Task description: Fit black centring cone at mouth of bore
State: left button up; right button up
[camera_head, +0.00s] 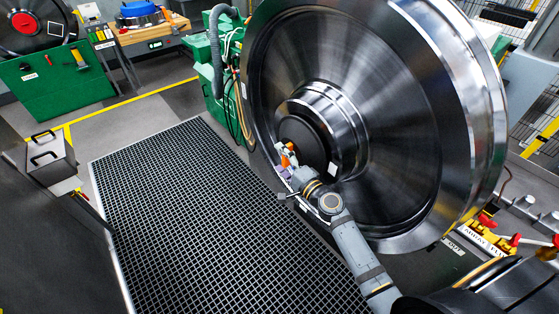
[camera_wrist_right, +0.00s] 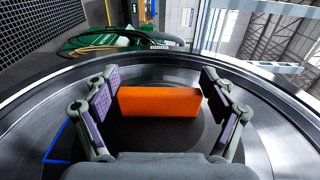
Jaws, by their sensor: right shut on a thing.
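The large steel rail wheel (camera_head: 395,110) stands upright, its hub (camera_head: 350,120) facing left toward me. A black round disc, which I take for the centring cone (camera_head: 302,130), fills the hub's mouth; the bore itself is hidden behind it. My right gripper (camera_head: 286,160) is at the lower left of the hub, shut on the orange handle (camera_wrist_right: 160,102) in front of the black disc. The handle lies between the two purple-padded fingers in the right wrist view. I cannot tell how squarely the cone sits. My left gripper is not in view.
A black grating (camera_head: 210,210) covers the floor left of the wheel. A green machine (camera_head: 212,80) with hoses stands behind it. A grey case (camera_head: 50,158) is at the left. A wooden bench (camera_head: 150,32) is at the back. Red and yellow fittings (camera_head: 490,235) are at the lower right.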

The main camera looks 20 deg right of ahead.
jog(key=shift+w+d+r, duration=0.1)
jog(key=shift+d, duration=0.1)
jog(key=shift+a, duration=0.3)
dwell(0.3)
jog(key=shift+b, duration=0.4)
dwell(1.0)
jog(key=shift+w+d, duration=0.1)
jog(key=shift+d, duration=0.45)
dwell(0.3)
jog(key=shift+r+b, duration=0.1)
jog(key=shift+b, duration=0.25)
jog(key=o, duration=1.4)
jog(key=shift+d, duration=0.2)
jog(key=shift+f, duration=0.25)
jog(key=v, duration=0.7)
jog(key=shift+s+r, duration=0.2)
jog(key=shift+s, duration=0.05)
